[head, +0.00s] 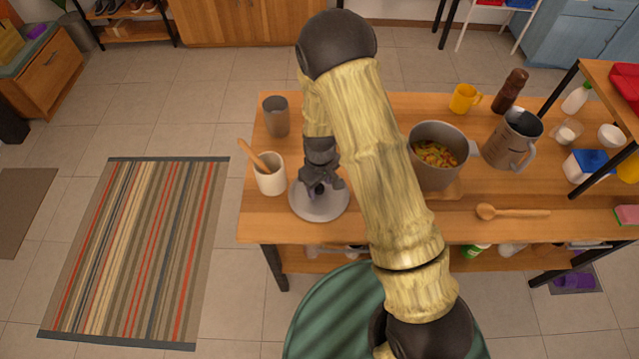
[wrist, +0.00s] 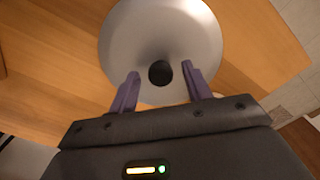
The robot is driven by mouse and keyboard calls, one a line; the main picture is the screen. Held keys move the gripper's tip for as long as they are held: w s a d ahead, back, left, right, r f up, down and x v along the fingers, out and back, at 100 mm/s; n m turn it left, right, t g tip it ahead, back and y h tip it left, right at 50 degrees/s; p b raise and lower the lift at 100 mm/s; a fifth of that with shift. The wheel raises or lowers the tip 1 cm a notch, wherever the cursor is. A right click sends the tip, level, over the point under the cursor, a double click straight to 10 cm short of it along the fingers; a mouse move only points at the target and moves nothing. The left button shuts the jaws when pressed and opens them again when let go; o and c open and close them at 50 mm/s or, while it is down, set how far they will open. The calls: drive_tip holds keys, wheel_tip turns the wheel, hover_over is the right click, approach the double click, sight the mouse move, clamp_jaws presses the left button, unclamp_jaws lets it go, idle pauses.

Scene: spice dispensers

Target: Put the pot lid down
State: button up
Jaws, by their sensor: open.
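The pot lid (head: 321,207) is a round grey disc with a dark knob. It lies on the wooden table (head: 375,222) near its front left edge. In the wrist view the lid (wrist: 160,30) fills the top middle, with its black knob (wrist: 160,73) in the centre. My gripper (wrist: 160,78) is open, with one purple finger on each side of the knob and a gap to both. In the head view my gripper (head: 318,188) is over the lid and hides part of it. The pot (head: 440,158) stands uncovered to the right, with chopped food inside.
A cream crock with a wooden utensil (head: 270,177) stands close to the lid's left, and a grey cup (head: 276,116) behind. Right of the pot are a large jug (head: 511,140), a yellow mug (head: 464,98), a brown mill (head: 510,90) and a wooden spoon (head: 512,212).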

sight(319, 188)
wheel_tip(319, 188, up, 12)
drive_tip(key=b, duration=0.1)
drive_tip(key=shift+b, duration=0.3)
idle(0.7)
drive_tip(key=s+d+r+m+t, duration=0.2)
drive_tip(key=s+d+r+m, duration=0.6)
drive_tip(key=s+d, duration=0.4)
drive_tip(key=shift+s+d+r+m+t, duration=0.2)
drive_tip(key=shift+d+r+m+t, duration=0.1)
drive_tip(key=shift+d+r, duration=0.6)
drive_tip(key=shift+d+f, duration=0.1)
drive_tip(key=shift+f, duration=0.05)
drive_tip(key=shift+c, duration=1.4)
drive_tip(key=shift+w, duration=0.15)
